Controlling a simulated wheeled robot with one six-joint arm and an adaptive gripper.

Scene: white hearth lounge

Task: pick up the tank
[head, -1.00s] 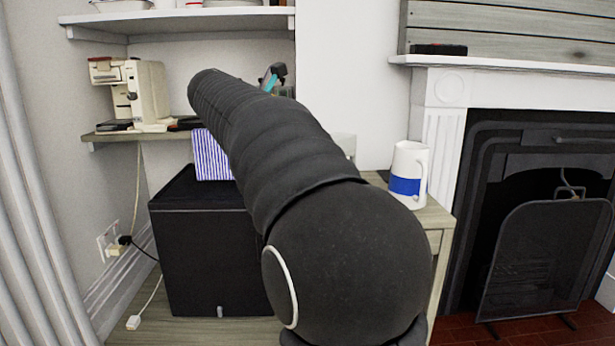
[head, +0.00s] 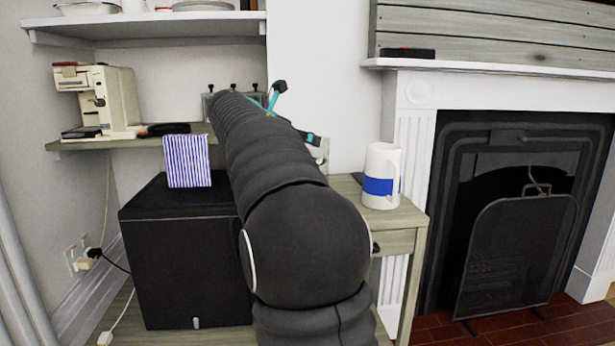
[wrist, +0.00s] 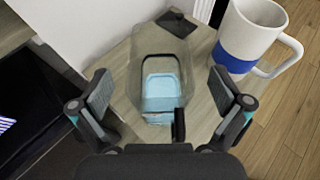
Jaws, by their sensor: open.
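The tank (wrist: 140,78) is a clear see-through container with a pale blue patch inside and a dark rim or handle. In the wrist view it is on the wooden side table (wrist: 203,45), ahead of my gripper. My gripper (wrist: 160,95) is open, with one finger on each side of the tank in the picture. I cannot tell how far the fingers are from its walls. Nothing is held. In the head view my arm covers most of this spot, so the tank is largely hidden there.
A white mug with a blue band (head: 382,177) stands close to the right finger; it also shows in the wrist view (wrist: 250,35). A black box (head: 185,260) with a striped item (head: 187,162) is left. A wall and fireplace (head: 520,190) bound the table.

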